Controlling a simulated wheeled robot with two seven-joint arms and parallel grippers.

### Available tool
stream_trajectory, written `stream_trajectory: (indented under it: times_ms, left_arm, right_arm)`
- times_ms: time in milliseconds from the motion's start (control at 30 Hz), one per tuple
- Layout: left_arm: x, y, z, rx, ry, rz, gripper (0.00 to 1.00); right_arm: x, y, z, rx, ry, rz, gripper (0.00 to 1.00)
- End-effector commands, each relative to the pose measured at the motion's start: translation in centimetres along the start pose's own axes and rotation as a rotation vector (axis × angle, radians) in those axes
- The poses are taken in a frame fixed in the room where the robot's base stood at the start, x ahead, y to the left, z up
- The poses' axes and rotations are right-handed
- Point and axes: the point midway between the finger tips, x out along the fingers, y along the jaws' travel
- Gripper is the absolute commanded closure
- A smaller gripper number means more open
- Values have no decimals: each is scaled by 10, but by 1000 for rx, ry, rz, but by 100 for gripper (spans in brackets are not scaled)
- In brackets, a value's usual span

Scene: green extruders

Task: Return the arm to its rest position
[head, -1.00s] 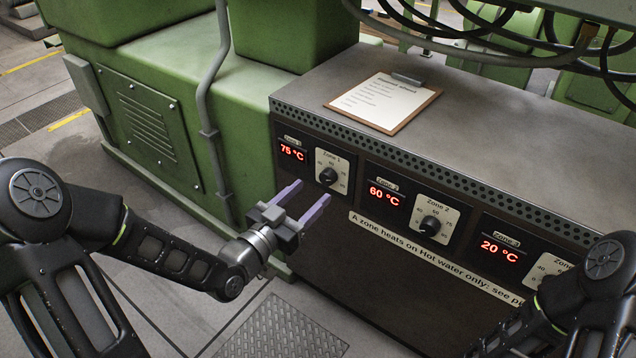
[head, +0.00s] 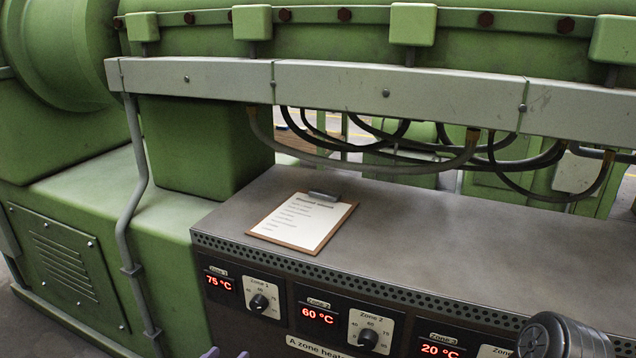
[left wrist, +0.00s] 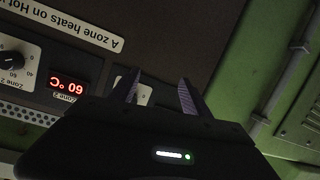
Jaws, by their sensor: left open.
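My left gripper (head: 227,354) shows only as two purple fingertips at the bottom edge of the head view, in front of the control panel below the zone 1 knob (head: 259,303). The rest of that arm is out of the frame. In the left wrist view the same gripper (left wrist: 158,84) is open, its two fingers apart with nothing between them but the panel behind. The wrist picture is upside down; the zone 2 display (left wrist: 67,84) reads 60 °C there. A dark link of my right arm is at the lower right of the head view; its gripper is not visible.
The grey cabinet (head: 430,230) carries a clipboard (head: 303,221) on top. Its front displays read 75 °C (head: 219,282), 60 °C (head: 317,315) and 20 °C (head: 440,349). Black hoses (head: 520,160) hang above the cabinet. A green machine with a grey pipe (head: 137,190) stands left.

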Motion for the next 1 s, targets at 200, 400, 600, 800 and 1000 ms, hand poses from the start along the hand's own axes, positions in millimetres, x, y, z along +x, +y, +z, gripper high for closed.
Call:
stream_trajectory:
  times_ms: [200, 400, 600, 800, 1000]
  left_arm:
    - [-13, 12, 157, -363, -489, -108, 44]
    - [-57, 60, 262, -536, -855, -160, 44]
    - [-99, 102, 325, -513, -1090, -165, 44]
    - [-115, 128, 300, -449, -1129, -115, 44]
    - [-130, 140, 254, -448, -1133, -108, 44]
  right_arm:
    - [0, 0, 0, 0, 0, 0, 64]
    - [0, 0, 0, 0, 0, 0, 64]
    - [0, 0, 0, 0, 0, 0, 64]
    - [-34, -14, 0, -2, -2, -1, 64]
    - [-80, -33, 1, -6, -9, -5, 64]
